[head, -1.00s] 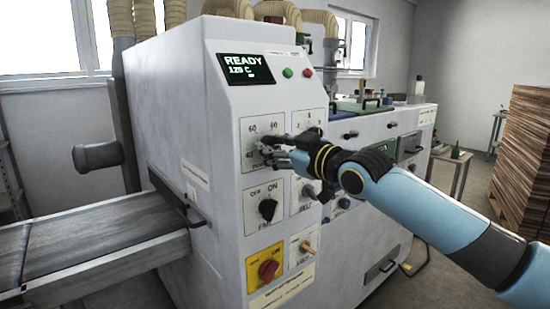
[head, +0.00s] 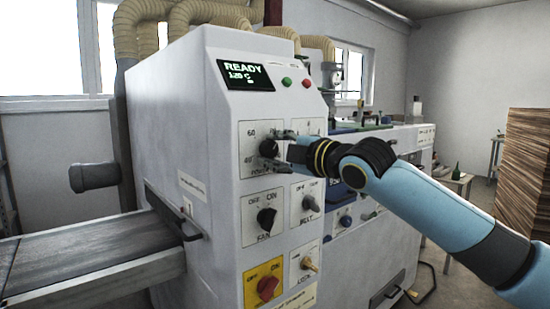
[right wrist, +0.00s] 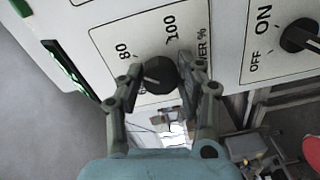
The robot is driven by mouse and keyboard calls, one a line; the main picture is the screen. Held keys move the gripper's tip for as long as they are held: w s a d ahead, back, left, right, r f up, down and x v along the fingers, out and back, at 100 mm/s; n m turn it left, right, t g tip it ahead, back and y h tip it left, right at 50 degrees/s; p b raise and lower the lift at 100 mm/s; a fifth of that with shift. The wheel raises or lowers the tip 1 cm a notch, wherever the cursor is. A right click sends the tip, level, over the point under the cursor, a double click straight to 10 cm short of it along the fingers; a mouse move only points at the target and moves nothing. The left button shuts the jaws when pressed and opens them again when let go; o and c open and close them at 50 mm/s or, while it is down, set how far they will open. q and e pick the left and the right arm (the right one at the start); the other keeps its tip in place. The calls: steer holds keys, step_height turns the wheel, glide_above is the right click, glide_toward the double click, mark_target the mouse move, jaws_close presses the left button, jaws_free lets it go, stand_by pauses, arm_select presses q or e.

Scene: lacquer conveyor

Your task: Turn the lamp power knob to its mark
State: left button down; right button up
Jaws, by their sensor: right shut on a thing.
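The lamp power knob (head: 268,148) is a round black knob on a white plate (head: 245,165) with percent numbers, on the front of the white machine. In the right wrist view the knob (right wrist: 162,75) sits between the two grey fingers, with 80 and 100 printed above it. A pale pointer line shows on its left part; which number it points at I cannot tell. My right gripper (head: 279,150) reaches in from the right and is shut on the knob, one finger on either side. My left gripper is not in view.
Below are the black fan knob (head: 267,219), the belt knob (head: 309,202) and a red switch (head: 267,287) on yellow. A READY display (head: 246,75) is above. A conveyor (head: 90,262) extends left. Stacked boards (head: 526,165) stand at the right.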

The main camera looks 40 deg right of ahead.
steer(key=n+b, duration=0.1)
steer(key=n, duration=0.2)
steer(key=shift+n, duration=0.3)
steer(key=n, duration=0.3)
steer(key=shift+n+b, duration=0.3)
steer(key=shift+b, duration=0.05)
steer(key=n, duration=0.4)
steer(key=shift+a+h+b, duration=0.1)
steer(key=shift+h+b, duration=0.2)
steer(key=shift+b, duration=0.05)
steer(key=shift+n, duration=2)
steer(key=o, duration=1.1)
steer(key=shift+o, duration=0.2)
steer(key=shift+r, duration=0.1)
